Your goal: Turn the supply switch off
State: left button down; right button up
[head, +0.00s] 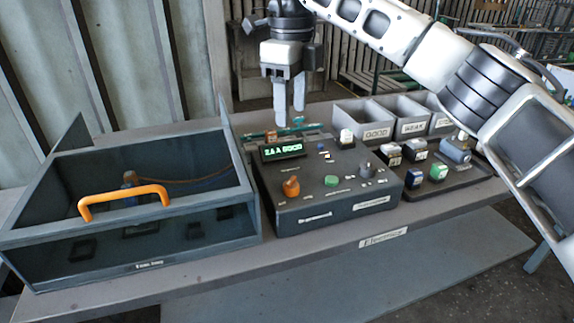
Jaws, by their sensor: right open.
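A dark grey control box (330,222) stands on the table with a lit green display (282,151) at its back left. An orange knob (291,187), a green button (331,181) and a dark grey knob (365,168) sit on its sloping top. Their labels are too small to read, so I cannot tell which control is the supply switch. My right gripper (289,112) is open and empty, pointing down above and behind the box's display, apart from the controls. My left gripper is not in view.
A grey open-topped housing (247,217) with an orange handle (124,194) stands left of the box. Labelled grey bins (376,133) stand at the back right. A dark tray (466,182) with several small parts lies right of the box. The table front (320,262) is clear.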

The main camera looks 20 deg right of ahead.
aim_at(291, 180)
jog(key=f, duration=0.4)
jog(key=f+p, duration=0.1)
jog(key=f, duration=0.8)
jog(key=shift+s, duration=0.35)
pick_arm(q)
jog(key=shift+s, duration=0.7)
pick_arm(e)
jog(key=shift+f, duration=0.7)
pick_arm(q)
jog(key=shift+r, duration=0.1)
pick_arm(e)
jog(key=c, duration=1)
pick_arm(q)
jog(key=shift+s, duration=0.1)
pick_arm(e)
jog(key=shift+o, duration=0.2)
